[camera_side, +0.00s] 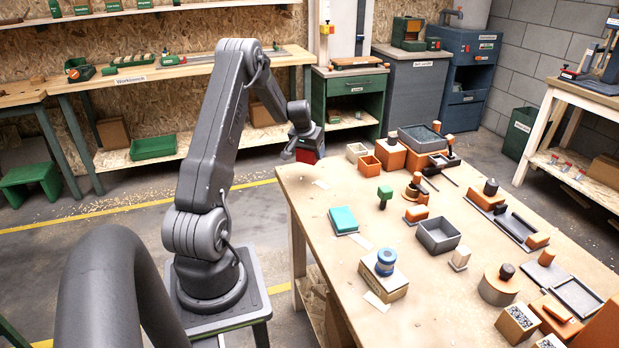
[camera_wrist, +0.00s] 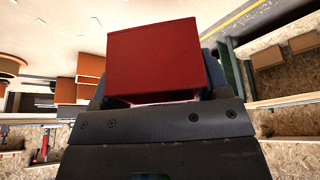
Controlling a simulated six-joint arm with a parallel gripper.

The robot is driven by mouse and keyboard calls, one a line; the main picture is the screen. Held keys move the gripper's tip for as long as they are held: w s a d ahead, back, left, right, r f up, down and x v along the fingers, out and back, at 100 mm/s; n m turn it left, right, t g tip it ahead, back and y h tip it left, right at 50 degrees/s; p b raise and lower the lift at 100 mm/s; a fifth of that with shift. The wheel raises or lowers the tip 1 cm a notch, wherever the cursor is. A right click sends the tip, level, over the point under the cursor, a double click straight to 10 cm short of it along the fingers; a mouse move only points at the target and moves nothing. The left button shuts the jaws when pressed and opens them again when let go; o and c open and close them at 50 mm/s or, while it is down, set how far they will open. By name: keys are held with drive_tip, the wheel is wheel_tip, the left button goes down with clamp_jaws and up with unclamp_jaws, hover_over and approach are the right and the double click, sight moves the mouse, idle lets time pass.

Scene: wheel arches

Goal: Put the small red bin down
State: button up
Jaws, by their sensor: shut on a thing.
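The small red bin (camera_side: 307,156) hangs under my gripper (camera_side: 306,146) at the far left corner of the workbench. In the wrist view the red bin (camera_wrist: 155,60) fills the upper middle, in front of my gripper (camera_wrist: 155,97). My gripper is shut on the bin. The bin appears to be held above the bench's edge; the exact gap below it cannot be told. The fingertips are mostly hidden by the bin.
The workbench (camera_side: 325,215) has bare wood at its left side. A small cream bin (camera_side: 355,152) and an orange bin (camera_side: 370,166) stand right of the red bin. A teal block (camera_side: 343,220) and a grey tray (camera_side: 438,236) lie nearer.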

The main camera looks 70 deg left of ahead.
sight(311, 177)
wheel_tip(311, 177, down, 8)
drive_tip(key=shift+r, duration=0.2)
drive_tip(key=shift+f, duration=0.1)
drive_tip(key=o, duration=0.9)
